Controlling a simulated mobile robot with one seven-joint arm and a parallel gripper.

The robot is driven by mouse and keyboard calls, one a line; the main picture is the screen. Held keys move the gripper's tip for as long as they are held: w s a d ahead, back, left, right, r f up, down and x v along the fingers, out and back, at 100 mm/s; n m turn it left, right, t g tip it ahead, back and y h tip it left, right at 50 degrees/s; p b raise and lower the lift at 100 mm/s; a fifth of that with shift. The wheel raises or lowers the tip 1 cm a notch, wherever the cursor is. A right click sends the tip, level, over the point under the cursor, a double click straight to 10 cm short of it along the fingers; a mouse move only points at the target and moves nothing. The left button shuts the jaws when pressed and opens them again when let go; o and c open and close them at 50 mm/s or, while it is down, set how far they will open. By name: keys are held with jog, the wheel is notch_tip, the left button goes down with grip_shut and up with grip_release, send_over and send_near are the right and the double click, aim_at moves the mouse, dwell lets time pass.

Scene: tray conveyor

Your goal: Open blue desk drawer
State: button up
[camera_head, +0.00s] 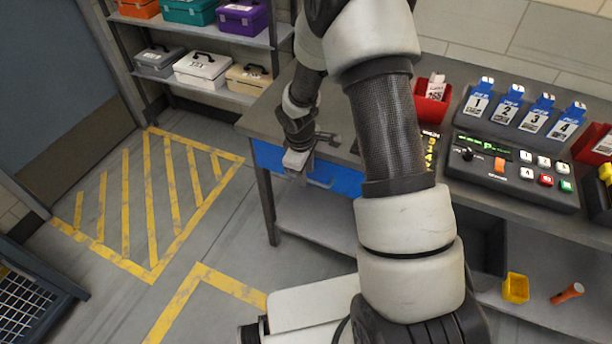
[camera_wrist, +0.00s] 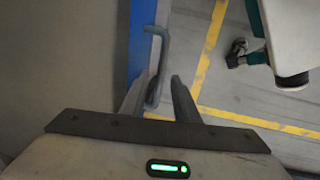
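The blue desk drawer (camera_head: 342,180) sits under the left part of the grey desktop, and its front looks flush with the desk. Its blue front also shows edge-on in the wrist view (camera_wrist: 143,28). A grey bar handle (camera_wrist: 162,48) stands out from that front; a small part shows in the head view (camera_head: 321,184). My gripper (camera_head: 296,163) points down at the drawer front and hides part of it. In the wrist view my gripper (camera_wrist: 160,84) has its fingers apart, with the handle's near end between them. Contact with the handle cannot be told.
The desk (camera_head: 262,118) carries a control panel (camera_head: 515,165) and a red bin (camera_head: 432,103) on the right. A shelf (camera_head: 215,90) with several cases stands behind. The floor left of the desk, with yellow stripes (camera_head: 163,195), is clear.

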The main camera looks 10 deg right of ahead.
jog(key=shift+w+d+f, duration=0.1)
jog(key=shift+w+f, duration=0.05)
jog(key=shift+f, duration=0.45)
grip_shut()
